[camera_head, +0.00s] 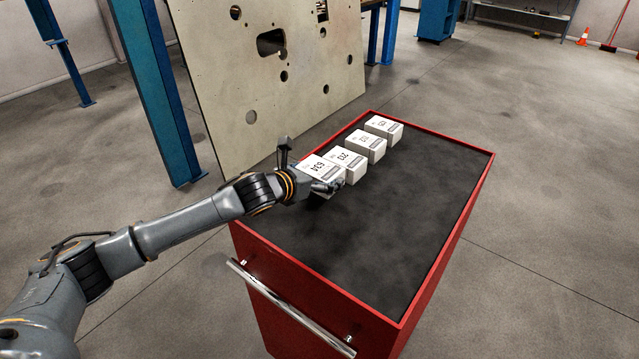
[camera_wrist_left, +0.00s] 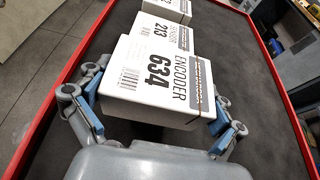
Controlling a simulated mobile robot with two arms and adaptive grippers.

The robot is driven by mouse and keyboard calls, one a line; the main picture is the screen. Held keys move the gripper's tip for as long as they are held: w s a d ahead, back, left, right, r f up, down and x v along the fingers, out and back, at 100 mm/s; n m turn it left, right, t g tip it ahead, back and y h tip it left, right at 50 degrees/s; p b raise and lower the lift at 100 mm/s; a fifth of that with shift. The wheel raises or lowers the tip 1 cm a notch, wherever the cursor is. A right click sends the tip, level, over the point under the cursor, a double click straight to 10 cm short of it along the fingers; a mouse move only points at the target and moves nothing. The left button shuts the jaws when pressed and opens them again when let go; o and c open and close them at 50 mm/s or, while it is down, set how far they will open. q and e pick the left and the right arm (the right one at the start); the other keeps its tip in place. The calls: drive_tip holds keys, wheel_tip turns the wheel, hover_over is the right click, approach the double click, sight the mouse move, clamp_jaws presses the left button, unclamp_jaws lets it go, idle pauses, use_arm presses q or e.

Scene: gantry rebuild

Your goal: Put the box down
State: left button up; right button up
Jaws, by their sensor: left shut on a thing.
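My left gripper (camera_head: 318,190) is shut on a white box marked 634 (camera_head: 316,167), at the near left of the red cart's dark top (camera_head: 400,210). In the left wrist view the box (camera_wrist_left: 155,85) reads "ENCODER 634" and sits between the two blue-padded fingers of the gripper (camera_wrist_left: 160,118). The box is label up. It is close to the white box marked 213 (camera_head: 350,160) behind it. I cannot tell whether the 634 box touches the cart top.
Two more white boxes, a nearer one (camera_head: 367,146) and a farther one (camera_head: 384,129), continue the row along the cart's left side. The cart's right part is bare. A raised red rim (camera_head: 452,246) edges it. A large panel with holes (camera_head: 270,85) leans beyond the cart's left side.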

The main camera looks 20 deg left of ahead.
use_arm(q)
wheel_tip(320, 180, down, 2)
drive_tip(key=shift+f+p, duration=0.2)
drive_tip(key=shift+p, duration=0.15)
drive_tip(key=shift+f, duration=0.45)
use_arm(e)
drive_tip(key=shift+w+d+r, duration=0.3)
drive_tip(key=shift+d+r, duration=0.1)
drive_tip(key=shift+d, duration=0.2)
use_arm(q)
drive_tip(key=o, duration=1)
drive_tip(key=b+v, duration=0.1)
drive_tip(key=v, duration=0.9)
drive_tip(key=shift+s+a, duration=0.25)
drive_tip(key=shift+s, duration=0.05)
drive_tip(key=shift+s+a+r, duration=0.15)
drive_tip(key=shift+s+r, duration=0.4)
drive_tip(key=shift+s, duration=0.05)
use_arm(e)
drive_tip(key=shift+a+f, duration=0.3)
drive_tip(key=shift+f, duration=0.4)
